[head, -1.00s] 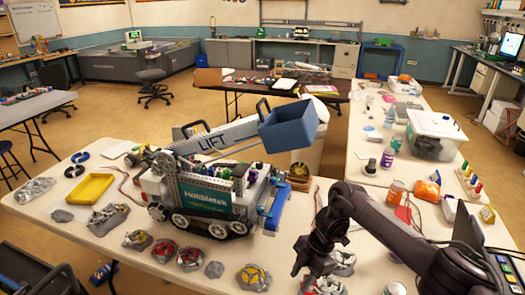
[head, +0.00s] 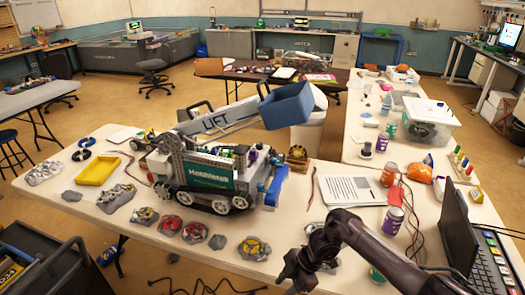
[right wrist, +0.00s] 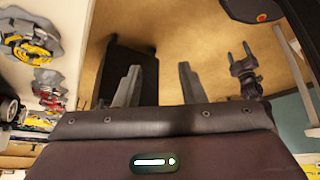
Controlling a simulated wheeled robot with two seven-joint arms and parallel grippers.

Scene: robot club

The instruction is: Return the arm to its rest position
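My right arm (head: 372,240) comes in from the lower right in the head view and bends down near the table's front edge. Its dark gripper end (head: 298,272) is low in the picture, and its fingertips cannot be made out there. In the right wrist view my right gripper (right wrist: 158,88) has its two grey fingers well apart, with nothing between them and tan floor behind. My left arm and gripper are not in view.
A tracked robot model (head: 215,180) with a raised blue bin (head: 287,105) stands left of my right arm. Several wheel parts (head: 254,248) lie along the front edge. A printed sheet (head: 350,189), purple can (head: 392,221) and laptop (head: 455,225) are close by on the right.

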